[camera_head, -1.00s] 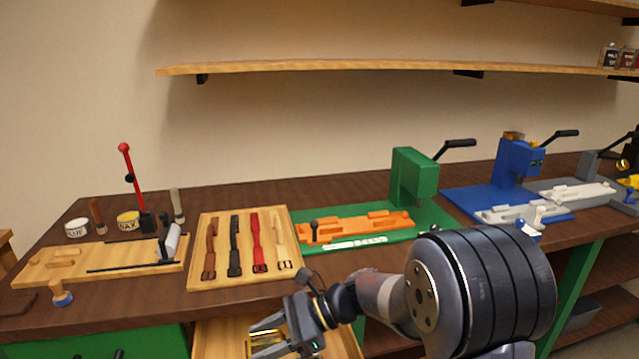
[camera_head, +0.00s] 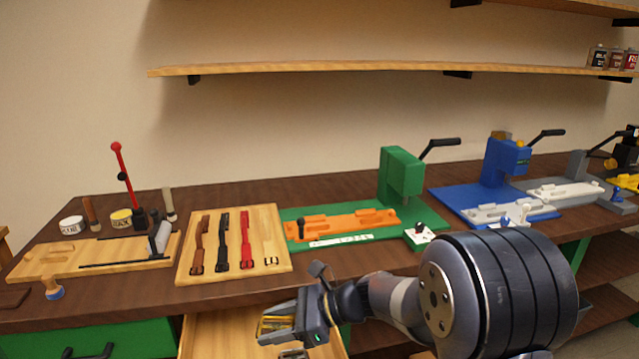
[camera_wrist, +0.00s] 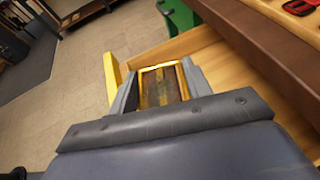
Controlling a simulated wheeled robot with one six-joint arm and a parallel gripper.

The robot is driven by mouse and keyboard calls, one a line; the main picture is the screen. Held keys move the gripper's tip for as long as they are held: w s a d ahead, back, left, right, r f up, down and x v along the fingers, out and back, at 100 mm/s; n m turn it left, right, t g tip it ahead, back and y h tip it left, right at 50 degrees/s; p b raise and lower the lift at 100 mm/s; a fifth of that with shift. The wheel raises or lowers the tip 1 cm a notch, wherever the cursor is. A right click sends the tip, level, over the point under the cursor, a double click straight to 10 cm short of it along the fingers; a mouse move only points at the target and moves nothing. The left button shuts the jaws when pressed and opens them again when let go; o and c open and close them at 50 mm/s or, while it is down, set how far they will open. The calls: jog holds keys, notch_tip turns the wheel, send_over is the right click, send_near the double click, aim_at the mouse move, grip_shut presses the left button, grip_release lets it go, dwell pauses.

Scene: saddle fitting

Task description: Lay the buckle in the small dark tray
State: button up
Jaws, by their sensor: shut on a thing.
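My gripper (camera_head: 280,326) is shut on a brass-coloured rectangular buckle (camera_wrist: 162,67), held between the fingertips in the wrist view. The buckle (camera_head: 271,325) also shows as a golden patch at the fingers in the head view. My gripper is in front of the bench, over an open wooden drawer.
The open drawer (camera_head: 205,335) juts out below the bench, with metal pieces inside. A wooden board (camera_head: 184,278) with several straps lies behind my gripper. Green and blue presses stand at right.

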jog(key=w+d+f+m+t+h, duration=0.2)
jog(key=w+d+m+t+h, duration=0.3)
jog(key=d, duration=0.5)
jog(key=w+d+f+m+t+h, duration=0.2)
jog(key=w+d+f+m+t, duration=0.15)
jog(key=d+m+t, duration=0.55)
jog(key=d+f+g+h+b, duration=0.15)
jog(key=d+f+b, duration=0.35)
jog(key=f+b, duration=0.55)
notch_tip(320, 180, up, 19)
jog(key=p, duration=2)
jog(key=shift+a+r+h, duration=0.15)
jog(key=shift+r+h, duration=0.05)
jog(key=shift+h, duration=0.25)
